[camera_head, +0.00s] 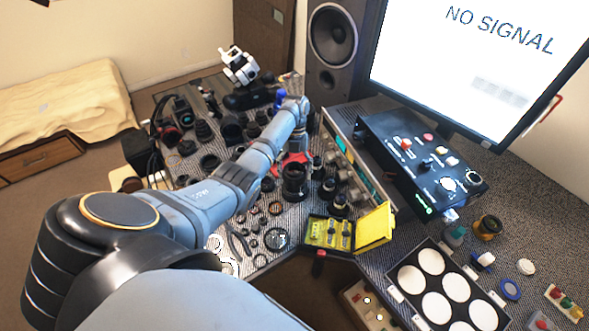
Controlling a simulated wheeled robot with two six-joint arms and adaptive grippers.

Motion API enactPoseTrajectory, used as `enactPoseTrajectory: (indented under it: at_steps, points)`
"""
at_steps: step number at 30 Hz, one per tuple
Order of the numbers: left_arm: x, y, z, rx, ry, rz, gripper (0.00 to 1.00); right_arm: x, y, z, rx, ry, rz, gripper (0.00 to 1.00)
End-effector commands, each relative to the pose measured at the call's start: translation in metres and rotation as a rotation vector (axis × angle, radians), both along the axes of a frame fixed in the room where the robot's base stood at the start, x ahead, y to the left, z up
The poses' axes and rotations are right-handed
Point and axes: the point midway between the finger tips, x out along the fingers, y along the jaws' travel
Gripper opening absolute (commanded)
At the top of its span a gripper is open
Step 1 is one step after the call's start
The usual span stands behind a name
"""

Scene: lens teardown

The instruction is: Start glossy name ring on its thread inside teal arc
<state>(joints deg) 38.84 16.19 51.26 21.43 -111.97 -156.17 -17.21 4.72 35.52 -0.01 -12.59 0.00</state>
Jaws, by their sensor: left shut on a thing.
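My left arm reaches from the lower left to the middle of the bench. Its gripper (297,153) points down, just above and behind a black lens barrel (294,182) that stands upright. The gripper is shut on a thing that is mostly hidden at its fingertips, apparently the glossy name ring. I cannot make out the ring's edge, its thread or a teal arc at this size. A red holder (280,164) shows beside the barrel. My right gripper is not in view.
Several lens parts crowd the bench left of the barrel. A yellow open case (373,229) stands in front, and a grey instrument (350,160) with a lit panel is to the right. A black control box (420,160) and a monitor (470,60) stand farther right.

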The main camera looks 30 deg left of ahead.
Motion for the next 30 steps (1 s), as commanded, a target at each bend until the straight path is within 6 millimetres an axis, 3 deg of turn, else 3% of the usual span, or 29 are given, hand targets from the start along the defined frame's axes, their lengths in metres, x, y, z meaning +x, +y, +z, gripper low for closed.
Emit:
enactPoseTrajectory:
  at_steps: [11, 30]
  points:
    - [0.000, 0.000, -0.034, -0.001, 0.000, 0.000, 0.43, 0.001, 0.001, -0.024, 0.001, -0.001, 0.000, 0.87]
    - [0.000, 0.000, -0.036, -0.001, 0.000, 0.000, 0.43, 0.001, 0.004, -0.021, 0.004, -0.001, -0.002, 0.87]
